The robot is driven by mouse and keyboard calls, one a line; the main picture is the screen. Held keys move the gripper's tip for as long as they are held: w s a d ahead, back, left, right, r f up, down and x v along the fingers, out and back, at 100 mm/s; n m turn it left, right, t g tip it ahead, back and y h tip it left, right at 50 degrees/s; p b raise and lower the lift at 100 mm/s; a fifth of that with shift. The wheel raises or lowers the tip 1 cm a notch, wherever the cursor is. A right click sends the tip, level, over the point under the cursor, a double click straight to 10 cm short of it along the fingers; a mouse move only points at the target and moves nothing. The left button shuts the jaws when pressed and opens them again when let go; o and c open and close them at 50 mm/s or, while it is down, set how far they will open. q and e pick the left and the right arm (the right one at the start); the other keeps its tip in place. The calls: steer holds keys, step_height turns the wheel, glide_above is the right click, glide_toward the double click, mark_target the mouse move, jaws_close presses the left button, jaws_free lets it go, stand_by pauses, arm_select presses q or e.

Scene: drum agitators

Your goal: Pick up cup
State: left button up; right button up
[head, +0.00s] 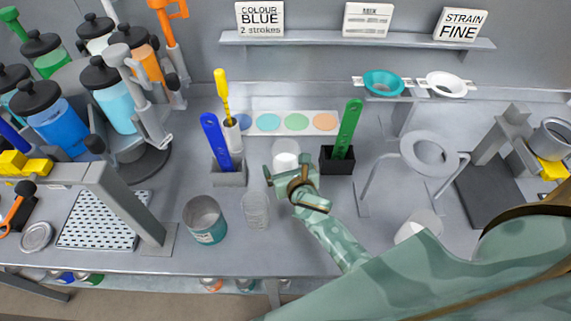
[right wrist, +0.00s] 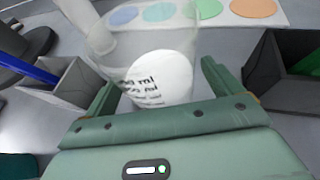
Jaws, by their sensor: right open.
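A translucent cup (right wrist: 150,70) with a white label and printed "ml" text stands in front of my right gripper (right wrist: 158,82) in the right wrist view. The two green fingers are open, one on each side of the cup's lower part. A gap shows at the right finger; whether the left finger touches cannot be told. In the head view the cup (head: 286,158) is pale and partly hidden by my right gripper (head: 289,172). My left gripper is not in view.
A blue-handled tool (head: 216,142) in a grey holder stands left, a green-handled tool (head: 348,128) in a black holder right. Behind lies a colour-dot strip (head: 270,123). A clear cup (head: 255,210) and a teal-labelled can (head: 204,221) stand front left.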

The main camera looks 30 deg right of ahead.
steer(key=c, duration=1.2)
steer(key=shift+r, duration=0.15)
